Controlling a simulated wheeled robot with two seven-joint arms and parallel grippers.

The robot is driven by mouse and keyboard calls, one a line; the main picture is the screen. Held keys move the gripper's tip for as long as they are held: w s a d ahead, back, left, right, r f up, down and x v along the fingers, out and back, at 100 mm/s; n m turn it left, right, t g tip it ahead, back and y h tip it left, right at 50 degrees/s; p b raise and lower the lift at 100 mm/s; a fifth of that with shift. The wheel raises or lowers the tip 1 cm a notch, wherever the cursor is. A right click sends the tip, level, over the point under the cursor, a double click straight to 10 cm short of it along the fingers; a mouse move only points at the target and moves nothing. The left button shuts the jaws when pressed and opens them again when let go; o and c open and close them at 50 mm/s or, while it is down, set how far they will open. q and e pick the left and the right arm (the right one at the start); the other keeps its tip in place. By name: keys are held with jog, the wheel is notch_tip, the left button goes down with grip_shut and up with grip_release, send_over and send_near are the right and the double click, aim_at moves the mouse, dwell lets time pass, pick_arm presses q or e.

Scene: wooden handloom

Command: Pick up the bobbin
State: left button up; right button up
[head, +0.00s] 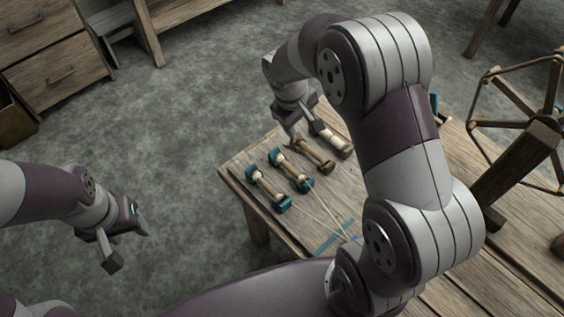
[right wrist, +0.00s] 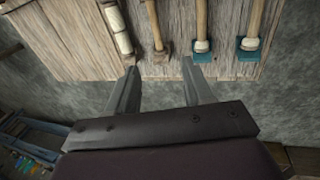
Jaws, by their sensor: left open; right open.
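Several bobbins lie side by side near the table's edge. In the head view there are two teal-ended bobbins (head: 268,188) (head: 291,170), a plain brown bobbin (head: 315,157) and a cream-wound bobbin (head: 333,141). My right gripper (head: 304,133) is open and empty, by the brown and cream bobbins. In the right wrist view its fingertips (right wrist: 160,72) point at the table edge, with the end of the brown bobbin (right wrist: 155,28) between them; I cannot tell the height. The cream bobbin (right wrist: 117,28) lies left of it. My left gripper (head: 127,248) is open and empty, over the floor.
The wooden table (head: 236,168) carries pale sticks (head: 328,212) in front of the bobbins and a wooden wheel frame (head: 535,120) at right. My right arm hides the table's middle. A drawer cabinet (head: 50,65) stands at back left.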

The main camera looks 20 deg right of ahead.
jog(key=b, duration=0.2)
send_over(308, 147)
jog(key=a, duration=0.2)
jog(key=f, duration=0.7)
jog(key=shift+s+d+f, duration=0.1)
jog(key=shift+s+d, duration=0.1)
jog(key=shift+s, duration=0.2)
jog(key=b+x, duration=0.2)
jog(key=x, duration=0.3)
jog(key=shift+d+f+b, duration=0.1)
jog(key=shift+f+b, duration=0.05)
jog(key=shift+b, duration=0.2)
jog(key=shift+c, duration=1.2)
grip_shut()
